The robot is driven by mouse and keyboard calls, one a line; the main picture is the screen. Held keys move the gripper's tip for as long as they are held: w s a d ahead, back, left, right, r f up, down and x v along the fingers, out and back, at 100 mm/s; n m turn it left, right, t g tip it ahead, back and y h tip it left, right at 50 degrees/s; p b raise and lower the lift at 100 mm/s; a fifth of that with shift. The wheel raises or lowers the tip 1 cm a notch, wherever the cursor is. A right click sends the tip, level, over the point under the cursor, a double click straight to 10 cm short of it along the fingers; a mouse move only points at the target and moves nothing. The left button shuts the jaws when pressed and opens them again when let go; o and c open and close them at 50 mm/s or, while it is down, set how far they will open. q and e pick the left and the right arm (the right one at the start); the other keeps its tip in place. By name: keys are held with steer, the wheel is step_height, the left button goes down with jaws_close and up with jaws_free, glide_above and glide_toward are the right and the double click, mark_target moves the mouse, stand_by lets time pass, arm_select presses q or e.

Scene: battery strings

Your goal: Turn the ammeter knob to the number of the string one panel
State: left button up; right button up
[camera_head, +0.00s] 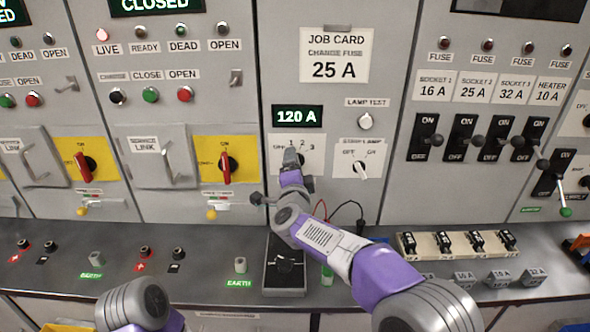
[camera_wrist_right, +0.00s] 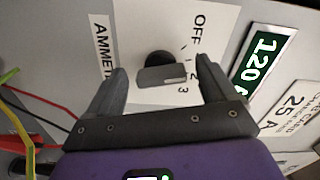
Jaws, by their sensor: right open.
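The ammeter knob (camera_wrist_right: 162,74) is a dark bar knob on a white plate marked OFF, 1, 2, 3. In the right wrist view its light mark points right, toward the 2-to-3 side; the exact number is unclear. My right gripper (camera_wrist_right: 160,85) is open, one finger on each side of the knob, with gaps visible. In the head view my right gripper (camera_head: 291,162) covers most of the knob. The ammeter display (camera_head: 297,116) above reads 120 A. Two string panels with red handles (camera_head: 225,168) stand to the left; their numbers are not readable.
A stop-lamp style switch (camera_head: 361,167) is right of the ammeter plate. Red and black leads (camera_head: 358,213) hang near my right arm. A black device (camera_head: 284,280) stands on the bench (camera_head: 205,262). A fuse block (camera_head: 455,243) sits at right. My left arm is low at left.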

steer(key=shift+s, duration=0.1)
steer(key=s, duration=0.7)
steer(key=shift+s, duration=0.2)
